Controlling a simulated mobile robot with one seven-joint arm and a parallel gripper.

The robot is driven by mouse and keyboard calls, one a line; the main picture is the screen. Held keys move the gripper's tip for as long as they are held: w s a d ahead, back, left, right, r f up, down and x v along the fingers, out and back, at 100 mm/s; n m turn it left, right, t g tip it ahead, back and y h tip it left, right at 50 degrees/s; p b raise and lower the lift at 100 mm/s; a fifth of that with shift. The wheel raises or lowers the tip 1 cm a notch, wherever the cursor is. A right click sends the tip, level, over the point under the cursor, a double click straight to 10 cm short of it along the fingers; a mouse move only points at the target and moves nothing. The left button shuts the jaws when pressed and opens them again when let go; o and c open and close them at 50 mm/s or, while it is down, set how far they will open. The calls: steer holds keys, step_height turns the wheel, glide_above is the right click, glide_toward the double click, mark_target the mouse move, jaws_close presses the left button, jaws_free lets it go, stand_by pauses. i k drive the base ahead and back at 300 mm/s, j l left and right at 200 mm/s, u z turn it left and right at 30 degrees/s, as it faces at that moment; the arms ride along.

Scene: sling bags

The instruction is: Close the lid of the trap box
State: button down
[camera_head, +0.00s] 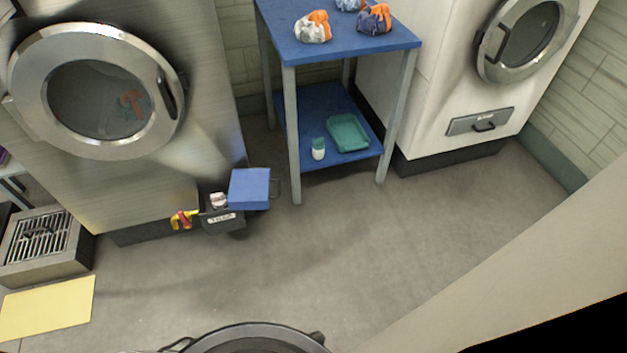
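The trap box (223,219) is a small dark box with a white label on its front. It stands on the floor against the foot of the steel machine at left. Its blue lid (249,188) appears raised and open toward the right, with a thin dark loop at its right side. A pale, crumpled item (218,200) shows at the box's top left. A red and yellow item (183,219) is just left of the box; I cannot tell what it is. My gripper is not in this view.
The steel machine (215,130) has a round door (95,95). A blue two-level table (345,50) and a white machine (430,70) stand to the right. A floor grate (75,262) and yellow mat (48,306) lie at left. Grey floor (330,245) before the box is clear.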

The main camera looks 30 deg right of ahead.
mark_target(249, 189)
steer(key=k+l+z, duration=0.2)
steer(key=z, duration=0.2)
steer(key=i+l, duration=0.15)
steer(key=i, duration=0.45)
steer(key=i+l, duration=0.1)
steer(key=i, duration=0.5)
